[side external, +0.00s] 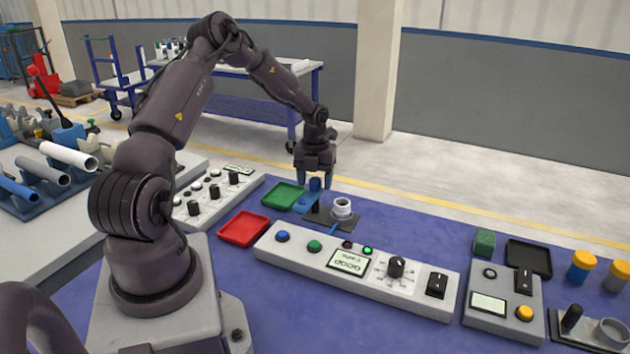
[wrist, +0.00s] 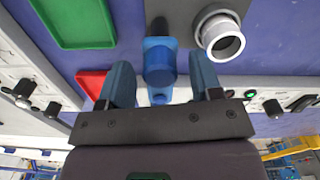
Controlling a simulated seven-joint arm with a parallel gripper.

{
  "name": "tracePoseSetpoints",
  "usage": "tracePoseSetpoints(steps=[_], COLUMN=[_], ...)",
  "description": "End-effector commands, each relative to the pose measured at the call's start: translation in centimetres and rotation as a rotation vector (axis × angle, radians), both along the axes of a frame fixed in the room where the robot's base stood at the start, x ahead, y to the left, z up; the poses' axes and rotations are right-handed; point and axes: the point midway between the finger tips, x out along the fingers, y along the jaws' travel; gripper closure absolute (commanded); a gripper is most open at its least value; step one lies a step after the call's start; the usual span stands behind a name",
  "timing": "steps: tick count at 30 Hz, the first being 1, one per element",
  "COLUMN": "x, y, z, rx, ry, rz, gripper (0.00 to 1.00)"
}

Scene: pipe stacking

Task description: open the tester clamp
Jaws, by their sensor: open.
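The tester clamp (side external: 346,222) has a dark base plate, a blue lever part and a grey ring-like socket (side external: 343,207) with a whitish rim. In the wrist view the blue clamp lever (wrist: 160,62) lies between my two blue fingers, and the grey socket (wrist: 222,38) is just right of it. My gripper (side external: 315,180) is open, pointing down over the lever; in the wrist view the gripper (wrist: 163,82) has a finger on each side of the lever. I cannot tell whether the fingers touch it. The fingers partly hide the lever in the side view.
A green tray (side external: 283,196) and a red tray (side external: 243,229) lie left of the clamp. A long control panel (side external: 352,265) with buttons, a display and knobs lies in front. A second fixture (side external: 590,332) and a smaller panel (side external: 503,305) are at right.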

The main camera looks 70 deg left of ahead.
Motion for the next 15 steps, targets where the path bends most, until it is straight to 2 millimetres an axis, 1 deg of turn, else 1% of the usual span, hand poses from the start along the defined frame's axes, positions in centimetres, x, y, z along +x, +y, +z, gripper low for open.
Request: tracePoseSetpoints(steps=[5, 9, 15], x=[0.0, 0.0, 0.0], y=[0.1, 0.1, 0.1], z=[3.0, 6.2, 10.2], rx=[0.004, 0.005, 0.005], ry=[-0.004, -0.005, -0.003], rz=[0.002, 0.001, 0.0], gripper=[0.41, 0.41, 0.41])
